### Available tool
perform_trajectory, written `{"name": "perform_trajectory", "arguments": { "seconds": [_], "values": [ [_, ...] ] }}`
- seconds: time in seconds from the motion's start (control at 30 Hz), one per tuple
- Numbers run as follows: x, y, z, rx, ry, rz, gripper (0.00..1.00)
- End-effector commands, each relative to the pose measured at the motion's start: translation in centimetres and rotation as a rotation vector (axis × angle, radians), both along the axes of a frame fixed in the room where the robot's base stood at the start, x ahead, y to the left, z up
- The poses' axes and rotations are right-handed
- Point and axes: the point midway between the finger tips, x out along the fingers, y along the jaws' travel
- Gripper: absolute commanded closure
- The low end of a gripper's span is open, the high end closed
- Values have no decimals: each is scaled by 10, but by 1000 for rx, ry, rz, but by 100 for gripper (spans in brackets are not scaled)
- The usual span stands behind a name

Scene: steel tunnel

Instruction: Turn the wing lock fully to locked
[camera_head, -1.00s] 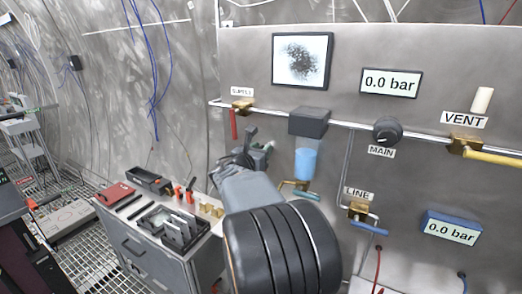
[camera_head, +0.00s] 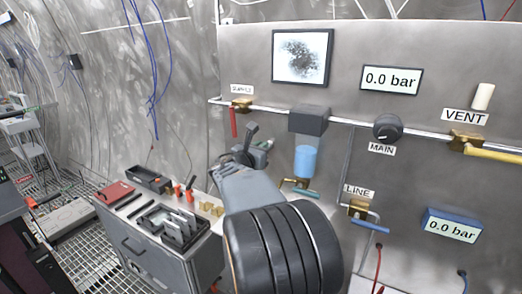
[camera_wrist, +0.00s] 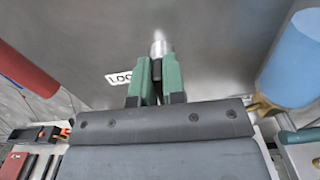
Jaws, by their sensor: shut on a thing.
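The wing lock (camera_wrist: 159,48) shows in the wrist view as a short silver round post on the steel panel, with a dark piece (camera_wrist: 156,70) below it between my fingers. My gripper (camera_wrist: 155,76) has green fingers, closed on this dark piece. A white label (camera_wrist: 119,79) starting "LOC" is partly hidden behind the left finger. How far the lock is turned cannot be read. In the head view my gripper (camera_head: 264,147) is small at the panel's left part, and my arm hides most of the lock area.
A blue-bowled filter unit (camera_head: 306,160) hangs just right of my gripper; its blue bowl (camera_wrist: 294,60) is close in the wrist view. A red handle (camera_wrist: 25,68) is at left. A tool cabinet (camera_head: 140,252) stands below left. Both gauges, upper (camera_head: 391,80) and lower (camera_head: 452,226), read 0.0 bar.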

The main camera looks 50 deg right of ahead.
Motion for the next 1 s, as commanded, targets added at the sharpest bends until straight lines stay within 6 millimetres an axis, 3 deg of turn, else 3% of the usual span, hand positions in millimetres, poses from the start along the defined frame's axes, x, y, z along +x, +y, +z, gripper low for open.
{"name": "perform_trajectory", "arguments": {
  "seconds": [1.0],
  "values": [
    [-10, -3, -13, 209, -859, 1, 100]
  ]
}}
